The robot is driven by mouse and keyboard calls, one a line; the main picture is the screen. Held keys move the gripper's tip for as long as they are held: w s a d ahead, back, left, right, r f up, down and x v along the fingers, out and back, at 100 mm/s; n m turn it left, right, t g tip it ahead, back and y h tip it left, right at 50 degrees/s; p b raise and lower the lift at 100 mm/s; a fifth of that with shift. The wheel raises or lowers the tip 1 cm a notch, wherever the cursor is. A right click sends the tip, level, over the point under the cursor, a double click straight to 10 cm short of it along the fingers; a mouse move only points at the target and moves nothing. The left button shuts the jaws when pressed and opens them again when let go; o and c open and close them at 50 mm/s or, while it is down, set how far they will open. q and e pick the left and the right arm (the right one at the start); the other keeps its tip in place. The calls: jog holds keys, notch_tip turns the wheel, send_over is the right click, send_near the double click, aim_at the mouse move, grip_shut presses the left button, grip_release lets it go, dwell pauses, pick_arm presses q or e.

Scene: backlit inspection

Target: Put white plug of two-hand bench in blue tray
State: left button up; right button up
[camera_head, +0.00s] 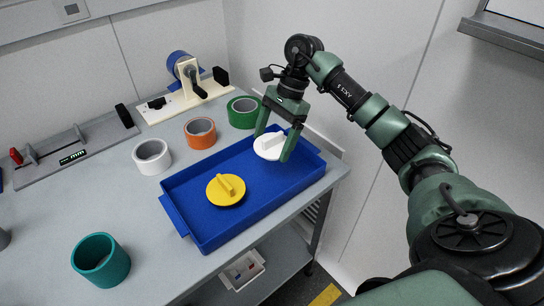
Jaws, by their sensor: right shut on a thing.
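The white plug (269,147) is a round disc with a raised grip bar. My right gripper (272,148) is over the right half of the blue tray (190,226), its two fingers on either side of the plug and shut on it. The plug is over the tray's far right part; I cannot tell whether it touches the tray floor. A yellow plug (226,189) lies in the tray's left half. My left gripper is not in view.
White (150,163), orange (201,140) and green (241,119) rings stand behind the tray. A teal ring (95,268) is at the front left. A grey measuring fixture (80,138) and a cream crank device (180,103) stand at the back. A wall rises behind the bench.

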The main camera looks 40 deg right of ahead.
notch_tip(320, 180, down, 6)
jog(key=shift+f, duration=0.1)
dwell(0.4)
jog(key=shift+f, duration=0.15)
jog(key=o, duration=1.2)
jog(key=shift+c, duration=0.2)
jog(key=shift+r, duration=0.2)
jog(key=shift+r, duration=0.2)
jog(key=b+v, duration=0.1)
jog(key=v, duration=1)
jog(key=shift+d+r, duration=0.15)
jog(key=shift+r, duration=0.2)
